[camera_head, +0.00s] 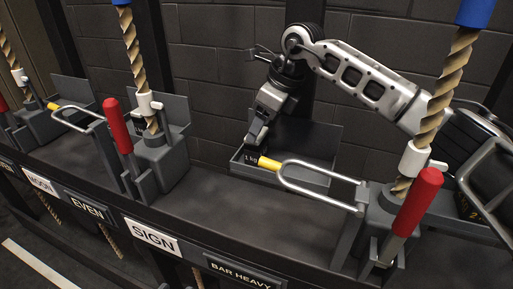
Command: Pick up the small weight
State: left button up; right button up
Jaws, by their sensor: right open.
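A "1 kg" label (250,158) shows at the left of a grey open tray (312,178) on the ledge. It is dark there, and I cannot make out the small weight's outline or tell whether the label is on it or on the tray. My right gripper (257,138) points down at the tray's left end, just above the label, with its jaws open. Whether it touches anything there is hidden. My left gripper is not in view.
A U-shaped metal bar with a yellow tip (269,163) reaches across the tray, close to my right gripper. Red levers (418,200) (118,126) and ropes (450,75) stand on either side. Signs "SIGN" (153,237) and "BAR HEAVY" (240,275) front the ledge.

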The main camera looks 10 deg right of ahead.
aim_at(252, 152)
jog(key=x, duration=0.3)
jog(key=shift+a+f, duration=0.1)
jog(key=shift+f, duration=0.1)
jog(key=c, duration=1.4)
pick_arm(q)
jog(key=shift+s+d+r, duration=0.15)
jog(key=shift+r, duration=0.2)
pick_arm(e)
jog(key=shift+r, duration=0.2)
